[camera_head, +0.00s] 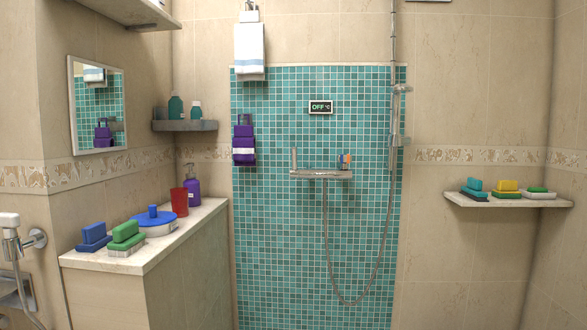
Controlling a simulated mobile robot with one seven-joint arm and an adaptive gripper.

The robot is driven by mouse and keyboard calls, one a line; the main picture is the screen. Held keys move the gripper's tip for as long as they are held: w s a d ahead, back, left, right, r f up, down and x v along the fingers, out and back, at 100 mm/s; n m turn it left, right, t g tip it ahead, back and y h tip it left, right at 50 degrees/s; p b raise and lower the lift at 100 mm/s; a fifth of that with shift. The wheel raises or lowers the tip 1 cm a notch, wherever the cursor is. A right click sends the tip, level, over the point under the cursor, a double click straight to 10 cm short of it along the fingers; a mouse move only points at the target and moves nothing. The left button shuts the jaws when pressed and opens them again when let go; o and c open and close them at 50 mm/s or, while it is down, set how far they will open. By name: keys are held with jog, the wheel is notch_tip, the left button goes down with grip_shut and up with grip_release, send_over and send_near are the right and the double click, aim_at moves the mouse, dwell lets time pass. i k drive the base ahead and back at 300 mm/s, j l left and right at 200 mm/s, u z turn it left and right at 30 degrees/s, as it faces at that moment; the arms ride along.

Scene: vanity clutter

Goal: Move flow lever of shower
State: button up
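The shower mixer bar (321,175) is mounted on the teal tiled wall, straight ahead in the head view. An upright silver lever (294,160) stands at its left end. A small control with blue and orange marks (345,160) sits at its right end. I cannot tell for sure which of these sets the flow. A display (320,107) above the mixer reads "OFF °C". A hose (327,250) hangs in a loop below the mixer and rises towards the riser rail (393,90). My gripper is not in view.
A counter (100,262) at the left holds sponges, a blue-lidded dish, a red cup and a purple bottle. A shelf (552,202) with sponges juts out at the right. A hand sprayer (10,222) hangs at the far left. Nothing visible blocks the space before the mixer.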

aim_at(295, 172)
jog(key=i+u, duration=0.25)
jog(key=i, duration=0.25)
jog(key=i+l+u, duration=0.3)
jog(key=i, duration=0.15)
jog(key=i+l+u, duration=0.25)
jog(key=i, duration=0.25)
jog(key=i+l+u, duration=0.25)
jog(key=i, duration=0.2)
jog(key=i+j, duration=0.15)
jog(key=i, duration=0.3)
